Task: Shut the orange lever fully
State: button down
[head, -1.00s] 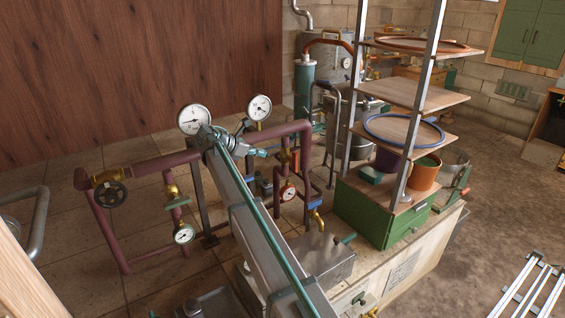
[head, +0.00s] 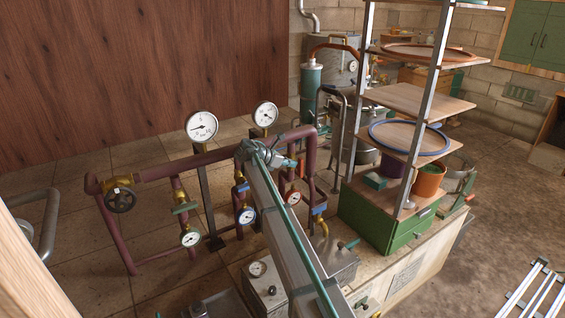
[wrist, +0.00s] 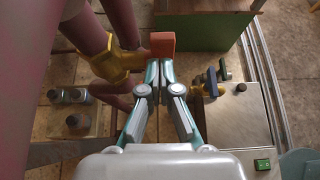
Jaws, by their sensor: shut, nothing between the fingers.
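The orange lever (wrist: 162,44) shows in the wrist view as a blocky orange handle beside a brass valve body (wrist: 117,62) on a maroon pipe. My gripper (wrist: 161,65) is shut and empty, its fingertips right at the near edge of the lever. I cannot tell whether they touch it. In the head view my gripper (head: 290,163) is beside the right-hand maroon pipe, and the lever is too small and covered to make out clearly.
Maroon pipes with gauges (head: 201,127) and a handwheel (head: 121,200) stand left of my arm. A shelf rack (head: 405,100) with a green drawer base (head: 378,222) stands to the right. A metal box (wrist: 232,115) lies below right in the wrist view.

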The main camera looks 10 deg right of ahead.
jog(key=shift+w+d, duration=0.2)
jog(key=shift+d, duration=0.25)
jog(key=shift+d+r+y+p, duration=0.15)
jog(key=shift+y+p, duration=0.15)
jog(key=shift+p, duration=0.2)
jog(key=shift+w+p, duration=0.1)
jog(key=shift+p, duration=0.2)
